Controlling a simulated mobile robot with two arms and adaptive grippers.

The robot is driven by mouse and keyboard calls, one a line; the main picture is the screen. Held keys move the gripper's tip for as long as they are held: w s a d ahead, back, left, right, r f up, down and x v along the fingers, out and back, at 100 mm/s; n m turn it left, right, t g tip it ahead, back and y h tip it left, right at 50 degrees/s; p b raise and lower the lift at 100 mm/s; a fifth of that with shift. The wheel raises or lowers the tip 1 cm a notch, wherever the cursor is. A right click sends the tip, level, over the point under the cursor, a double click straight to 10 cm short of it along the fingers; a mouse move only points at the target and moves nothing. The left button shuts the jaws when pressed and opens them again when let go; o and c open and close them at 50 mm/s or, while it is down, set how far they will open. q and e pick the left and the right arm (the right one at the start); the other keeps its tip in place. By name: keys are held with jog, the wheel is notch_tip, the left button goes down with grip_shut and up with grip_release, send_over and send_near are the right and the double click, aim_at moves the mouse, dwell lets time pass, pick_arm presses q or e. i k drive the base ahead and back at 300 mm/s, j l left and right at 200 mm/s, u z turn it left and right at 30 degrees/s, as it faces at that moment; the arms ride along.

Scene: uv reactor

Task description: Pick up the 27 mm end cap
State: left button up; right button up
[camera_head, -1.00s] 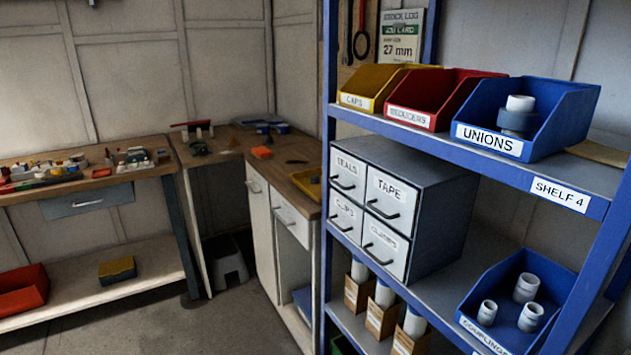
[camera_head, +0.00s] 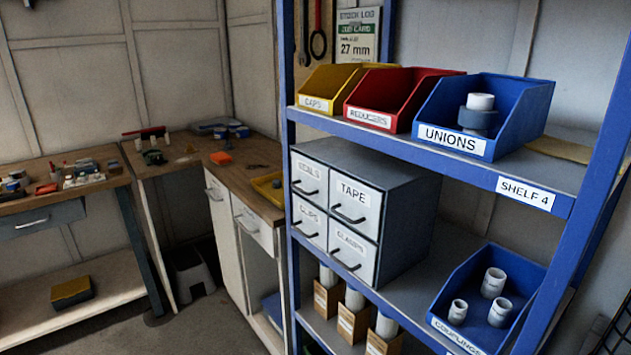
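No end cap can be made out in the head view. A yellow bin labelled CAPS (camera_head: 330,90) stands at the left end of the upper blue shelf; its inside is mostly hidden behind its front and side walls. A card reading 27 mm (camera_head: 357,36) hangs on the board behind the shelf. Neither of my grippers is in view.
Beside the caps bin stand a red REDUCERS bin (camera_head: 400,97) and a blue UNIONS bin (camera_head: 487,112) holding a fitting. Below are a grey drawer cabinet (camera_head: 406,207) and a blue COUPLINGS bin (camera_head: 475,290). Workbenches (camera_head: 205,158) with small items stand at left.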

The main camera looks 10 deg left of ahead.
aim_at(277, 183)
jog(key=i+j+z, duration=0.2)
jog(key=j, duration=0.15)
jog(key=i+j+z, duration=0.15)
jog(key=j, duration=0.2)
jog(key=i+j+z, duration=0.2)
jog(key=j, duration=0.2)
jog(key=i+j+z, duration=0.15)
jog(key=j, duration=0.25)
